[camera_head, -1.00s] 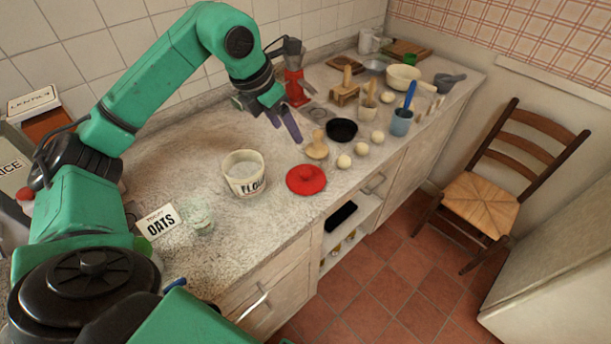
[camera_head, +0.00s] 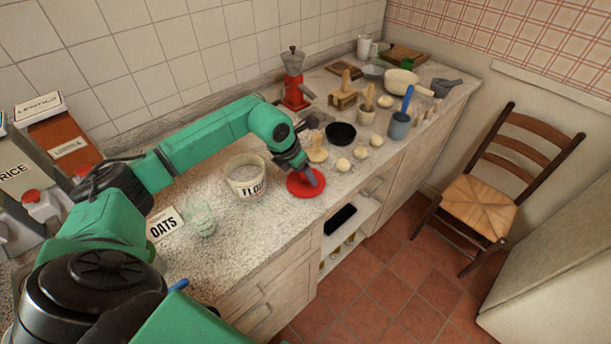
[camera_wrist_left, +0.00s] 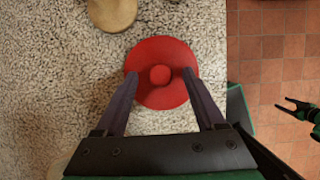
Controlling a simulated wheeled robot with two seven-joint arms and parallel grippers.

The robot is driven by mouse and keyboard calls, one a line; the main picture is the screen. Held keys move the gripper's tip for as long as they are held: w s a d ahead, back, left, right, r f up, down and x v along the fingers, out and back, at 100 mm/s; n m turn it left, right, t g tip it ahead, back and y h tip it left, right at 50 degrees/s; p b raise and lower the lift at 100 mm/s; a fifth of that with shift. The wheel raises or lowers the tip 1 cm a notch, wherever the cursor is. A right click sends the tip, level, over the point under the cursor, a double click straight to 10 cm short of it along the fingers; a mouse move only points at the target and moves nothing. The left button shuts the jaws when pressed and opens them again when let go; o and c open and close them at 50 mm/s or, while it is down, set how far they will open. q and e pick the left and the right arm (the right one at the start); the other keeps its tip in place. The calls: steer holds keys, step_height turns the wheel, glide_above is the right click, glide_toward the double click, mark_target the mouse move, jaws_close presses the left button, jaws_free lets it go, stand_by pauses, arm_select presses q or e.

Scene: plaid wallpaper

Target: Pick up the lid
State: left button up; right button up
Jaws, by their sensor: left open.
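The red lid (camera_head: 299,187) lies flat on the counter near its front edge, just right of the flour tub (camera_head: 246,178). My left gripper (camera_head: 312,178) is over the lid and partly covers it in the head view. In the left wrist view the round lid (camera_wrist_left: 162,92) has a small knob in its middle. The open left fingers (camera_wrist_left: 161,74) stand on both sides of the knob, apart from it. Whether the fingertips touch the lid is unclear. My right gripper (camera_wrist_left: 298,109) shows at the right edge of the wrist view, over the floor, fingers spread and empty.
A wooden spoon rest (camera_head: 317,152), a black bowl (camera_head: 341,133) and several pale dough balls (camera_head: 343,165) sit beyond the lid. An oats label (camera_head: 163,225) and a glass jar (camera_head: 203,219) are nearer. The counter drops off close to the lid.

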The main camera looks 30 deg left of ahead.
arm_select(q)
steer(key=shift+w+d+f, duration=0.1)
steer(key=shift+w+f, duration=0.05)
steer(key=shift+f, duration=0.3)
jaws_close()
arm_select(e)
steer(key=shift+d+r, duration=0.1)
steer(key=shift+d, duration=0.15)
arm_select(q)
steer(key=shift+r, duration=0.1)
